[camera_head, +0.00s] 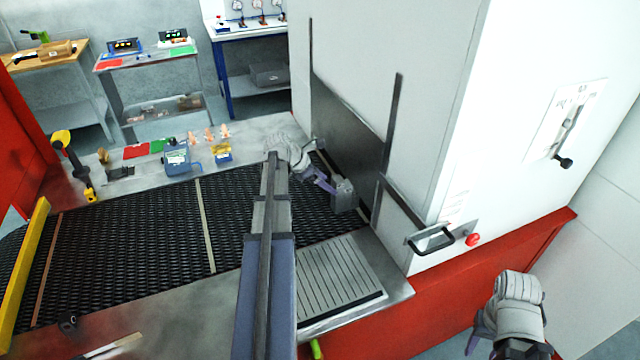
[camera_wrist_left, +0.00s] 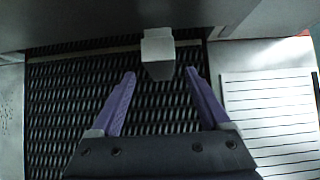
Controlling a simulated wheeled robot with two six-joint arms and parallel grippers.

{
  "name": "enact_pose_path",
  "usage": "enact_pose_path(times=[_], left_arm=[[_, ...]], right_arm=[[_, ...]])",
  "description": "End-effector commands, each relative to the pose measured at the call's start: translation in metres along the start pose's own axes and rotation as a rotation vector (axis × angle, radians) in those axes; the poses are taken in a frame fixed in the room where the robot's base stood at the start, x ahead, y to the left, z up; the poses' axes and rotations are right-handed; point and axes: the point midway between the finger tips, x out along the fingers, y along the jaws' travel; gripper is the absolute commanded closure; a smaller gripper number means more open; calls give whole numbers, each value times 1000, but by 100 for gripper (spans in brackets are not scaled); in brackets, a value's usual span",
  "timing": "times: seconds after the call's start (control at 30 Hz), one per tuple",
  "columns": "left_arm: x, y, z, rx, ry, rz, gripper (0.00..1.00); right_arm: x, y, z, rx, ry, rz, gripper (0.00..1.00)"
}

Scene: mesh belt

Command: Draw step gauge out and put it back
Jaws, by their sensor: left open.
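A small grey block (camera_head: 343,195), which looks like the step gauge, stands at the right end of the black mesh belt (camera_head: 120,250), by the opening of the white machine. In the left wrist view the block (camera_wrist_left: 158,45) has a pale top and a darker lower part. My left gripper (camera_head: 326,184) is over the belt beside the block. Its purple fingers (camera_wrist_left: 162,78) are open, with the block's lower end between and just beyond their tips. I see no grip on it. My right gripper (camera_head: 480,335) is low at the right, away from the belt; its fingers are mostly hidden.
The white machine housing (camera_head: 400,60) and its dark raised panel (camera_head: 350,140) stand close to my left gripper. A slatted plate (camera_head: 338,275) lies right of the belt. A handle (camera_head: 432,240) and red button (camera_head: 473,239) are on the housing. Several small items, including a blue device (camera_head: 177,158), line the far ledge.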

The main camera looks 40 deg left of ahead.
Motion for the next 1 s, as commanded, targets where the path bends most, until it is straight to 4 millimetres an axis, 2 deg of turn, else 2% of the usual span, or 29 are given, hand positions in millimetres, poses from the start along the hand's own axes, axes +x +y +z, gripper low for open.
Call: enact_pose_path(times=[0.03, 0.1, 0.5, 0.73, 1.0], left_arm=[[10, 0, -3, 1, 0, -1, 20], [18, 0, -2, 2, 0, -1, 20], [59, 0, -2, 2, 1, -1, 20], [69, 0, -1, 1, 1, -1, 20], [70, 0, 0, 1, 0, -1, 20]], right_arm=[[10, -1, -1, 0, 0, 0, 50], [16, -2, -1, 1, 0, 0, 50], [47, -4, -3, 2, 0, 0, 50], [54, -5, -3, 2, 0, 0, 50], [54, -5, -3, 2, 0, 0, 50]])
